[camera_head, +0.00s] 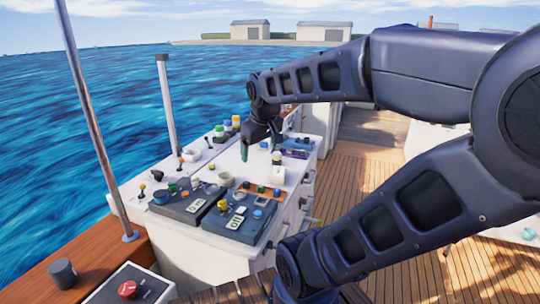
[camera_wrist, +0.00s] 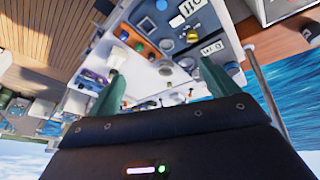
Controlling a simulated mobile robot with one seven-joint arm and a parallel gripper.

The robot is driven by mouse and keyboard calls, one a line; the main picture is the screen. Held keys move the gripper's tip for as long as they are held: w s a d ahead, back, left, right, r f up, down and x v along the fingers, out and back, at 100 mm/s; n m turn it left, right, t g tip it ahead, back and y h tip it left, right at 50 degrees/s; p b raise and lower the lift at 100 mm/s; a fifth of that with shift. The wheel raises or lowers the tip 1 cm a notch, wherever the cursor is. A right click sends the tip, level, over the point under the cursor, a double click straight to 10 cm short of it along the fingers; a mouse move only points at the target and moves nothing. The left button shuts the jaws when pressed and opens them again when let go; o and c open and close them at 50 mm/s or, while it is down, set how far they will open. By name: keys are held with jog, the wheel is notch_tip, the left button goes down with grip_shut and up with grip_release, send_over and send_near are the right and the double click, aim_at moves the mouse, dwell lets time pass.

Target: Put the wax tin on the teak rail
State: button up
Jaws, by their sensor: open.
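The teak rail (camera_head: 100,245) runs along the boat's side at the lower left; part of it shows at the upper right of the wrist view (camera_wrist: 285,42). A dark grey cylinder (camera_head: 62,273) stands upright on it. A small round grey tin-like object (camera_head: 226,180) sits on the white console top. I cannot tell which, if either, is the wax tin. My gripper (camera_head: 246,150) points down above the far part of the console, away from the rail. In the wrist view its two green fingers are spread apart with nothing between them (camera_wrist: 162,85).
The white console (camera_head: 205,240) carries dark control panels (camera_head: 240,215) with knobs and several small loose items. A metal post (camera_head: 95,120) rises from the rail. A white box with a red knob (camera_head: 128,289) stands in front. Teak deck (camera_head: 365,165) lies to the right.

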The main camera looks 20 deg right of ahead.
jog(key=s+m, duration=0.1)
jog(key=s+d+m, duration=0.1)
jog(key=s+f+m, duration=0.1)
jog(key=s, duration=0.1)
jog(key=shift+d, duration=0.3)
